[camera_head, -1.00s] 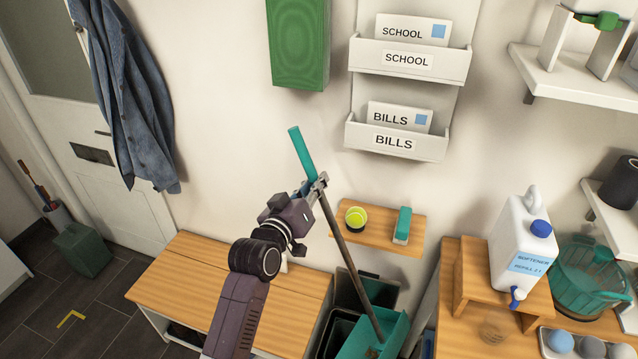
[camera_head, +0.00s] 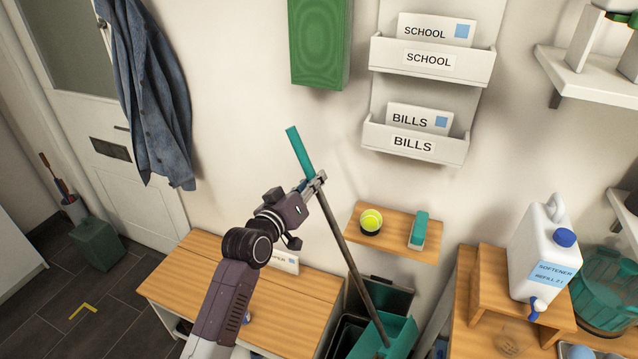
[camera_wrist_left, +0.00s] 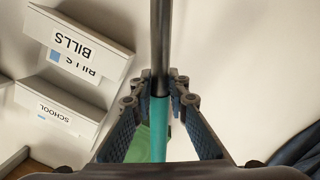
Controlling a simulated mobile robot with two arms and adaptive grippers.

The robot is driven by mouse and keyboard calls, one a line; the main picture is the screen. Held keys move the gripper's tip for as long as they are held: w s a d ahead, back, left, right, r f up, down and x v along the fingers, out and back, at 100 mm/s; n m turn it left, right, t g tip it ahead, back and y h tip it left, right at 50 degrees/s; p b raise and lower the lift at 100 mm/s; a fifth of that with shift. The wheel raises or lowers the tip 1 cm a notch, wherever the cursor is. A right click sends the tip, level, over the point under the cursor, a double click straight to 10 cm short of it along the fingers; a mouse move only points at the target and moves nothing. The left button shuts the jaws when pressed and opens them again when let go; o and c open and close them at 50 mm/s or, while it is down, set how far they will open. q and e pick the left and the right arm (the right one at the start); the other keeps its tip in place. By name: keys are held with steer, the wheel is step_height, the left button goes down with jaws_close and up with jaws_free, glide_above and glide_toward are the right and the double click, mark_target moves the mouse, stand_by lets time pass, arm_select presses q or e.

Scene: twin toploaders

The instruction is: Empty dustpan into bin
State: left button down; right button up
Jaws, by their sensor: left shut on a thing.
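My left gripper (camera_head: 316,183) is shut on the long handle of the dustpan, just below its teal grip. In the left wrist view the two fingers (camera_wrist_left: 160,88) pinch the handle from both sides. The dark handle slants down to the right to the teal dustpan pan (camera_head: 398,330) at the bottom of the head view. The pan is partly cut off by the frame edge, and its contents are hard to make out. A dark open bin (camera_head: 388,293) stands behind and left of the pan, against the wall. My right gripper is not in view.
A small wooden shelf (camera_head: 434,252) with a tennis ball (camera_head: 371,221) and a teal block (camera_head: 419,229) is close to the handle's right. A wooden bench (camera_head: 215,280) stands left. A softener jug (camera_head: 543,250) sits on a riser at right. Letter holders hang above.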

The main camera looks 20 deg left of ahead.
arm_select(q)
steer(key=w+a+f+n+b, duration=0.1)
steer(key=w+a+f+b, duration=0.1)
steer(key=a+b, duration=0.4)
steer(key=w+a+f+n+b, duration=0.1)
steer(key=a+f+b, duration=0.3)
steer(key=a, duration=0.5)
steer(key=shift+w+a+b, duration=0.15)
steer(key=shift+w+b, duration=0.75)
stand_by(0.9)
stand_by(1.1)
stand_by(0.9)
